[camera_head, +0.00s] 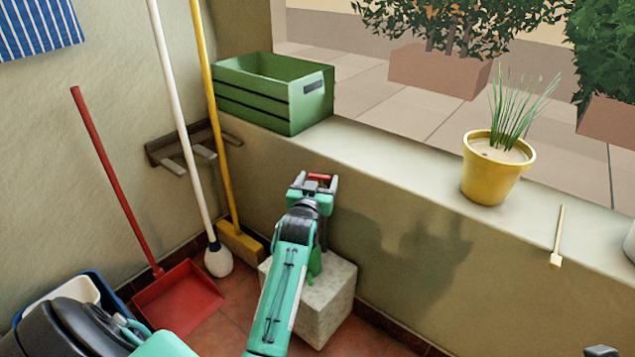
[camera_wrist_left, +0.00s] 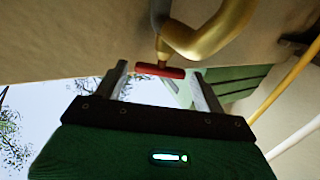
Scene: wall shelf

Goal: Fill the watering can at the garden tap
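My left gripper (camera_head: 314,183) is at the low wall, below the ledge, with its two fingers apart. The red tap handle (camera_head: 319,177) lies between the fingertips. In the left wrist view the red crossbar (camera_wrist_left: 160,71) sits between the fingers, with a narrow gap at each end, and the brass tap (camera_wrist_left: 215,32) bends behind it. A green piece (camera_head: 315,262), perhaps the watering can, shows above the pale stone block (camera_head: 331,306). My left arm hides most of it. A dark sliver at the bottom right edge may be my right gripper; its fingers cannot be made out.
A green slatted crate (camera_head: 290,100), a yellow pot (camera_head: 487,180) with a grassy plant and a small wooden tool (camera_head: 558,240) are on the ledge. A broom (camera_head: 240,243), a mop (camera_head: 218,260) and a red dustpan (camera_head: 180,297) stand left of my arm, near a wall rack (camera_head: 165,150).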

